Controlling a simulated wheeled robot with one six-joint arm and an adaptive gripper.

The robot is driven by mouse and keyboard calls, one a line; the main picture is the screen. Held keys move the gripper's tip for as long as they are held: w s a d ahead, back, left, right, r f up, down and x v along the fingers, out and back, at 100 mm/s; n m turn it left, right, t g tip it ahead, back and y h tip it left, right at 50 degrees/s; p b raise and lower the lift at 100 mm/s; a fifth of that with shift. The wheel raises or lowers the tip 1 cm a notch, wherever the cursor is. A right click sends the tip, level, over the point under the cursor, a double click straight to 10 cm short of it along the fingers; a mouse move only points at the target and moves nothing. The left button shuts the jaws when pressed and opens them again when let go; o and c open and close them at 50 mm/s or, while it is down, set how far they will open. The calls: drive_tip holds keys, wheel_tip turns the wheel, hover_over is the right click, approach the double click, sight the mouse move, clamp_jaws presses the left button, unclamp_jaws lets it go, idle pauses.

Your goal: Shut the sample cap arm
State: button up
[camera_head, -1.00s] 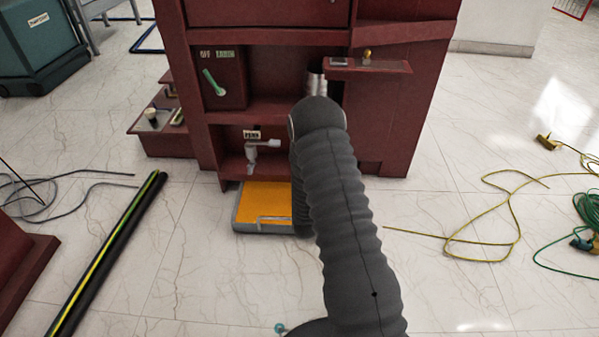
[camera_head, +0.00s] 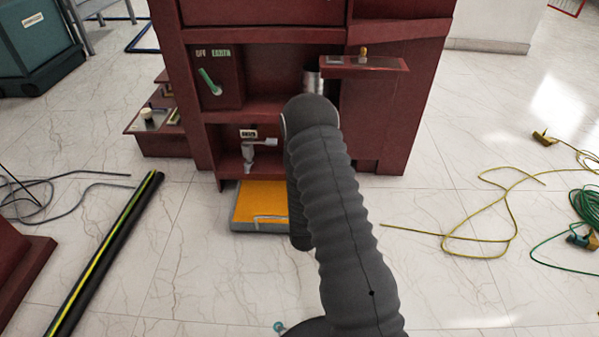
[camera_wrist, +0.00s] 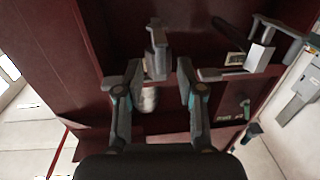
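I cannot tell for certain which part is the sample cap arm. A grey fitting with a pale lower part (camera_head: 260,147) sits under a small label in the cabinet's lower bay; in the wrist view, turned upside down, a grey arm and white block (camera_wrist: 262,54) show beside that label. Another grey upright fitting (camera_wrist: 157,50) stands just beyond my fingertips. My gripper (camera_wrist: 157,68) is open, its two fingers apart, with nothing visibly held. A pale metal cylinder (camera_wrist: 149,98) shows between the fingers, further back. In the head view my arm hides the gripper.
A red shelf (camera_head: 365,66) juts out at right above my arm. A switch with a green handle (camera_head: 210,82) is at left. An orange-topped grey platform (camera_head: 262,204) lies on the floor below. Yellow hose (camera_head: 480,253) lies right; a black-yellow pole (camera_head: 105,255) lies left.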

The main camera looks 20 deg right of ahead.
drive_tip(key=v, duration=0.7)
drive_tip(key=shift+s, duration=0.25)
drive_tip(key=s+a+f+g+y, duration=0.1)
drive_tip(key=s+f+g, duration=0.1)
drive_tip(key=f+g, duration=0.35)
drive_tip(key=s+f+g+y, duration=0.1)
drive_tip(key=s+f+g, duration=0.15)
drive_tip(key=f, duration=0.55)
drive_tip(key=s+a+r+g+y, duration=0.1)
drive_tip(key=s+a+r+g, duration=0.15)
drive_tip(key=s+g, duration=0.2)
drive_tip(key=s+r+n+p, duration=0.1)
drive_tip(key=s+r+p, duration=0.2)
drive_tip(key=r, duration=1.4)
drive_tip(key=s+a+r+n+y+p, duration=0.1)
drive_tip(key=s+r+p, duration=0.3)
drive_tip(key=s+r, duration=0.6)
drive_tip(key=s+r+p, duration=0.3)
drive_tip(key=s+r, duration=0.4)
drive_tip(key=r, duration=1.8)
drive_tip(key=shift+s+a+r+n+t+p, duration=0.25)
drive_tip(key=shift+a+r+n+t+p, duration=0.05)
drive_tip(key=shift+a+n+t+p, duration=0.1)
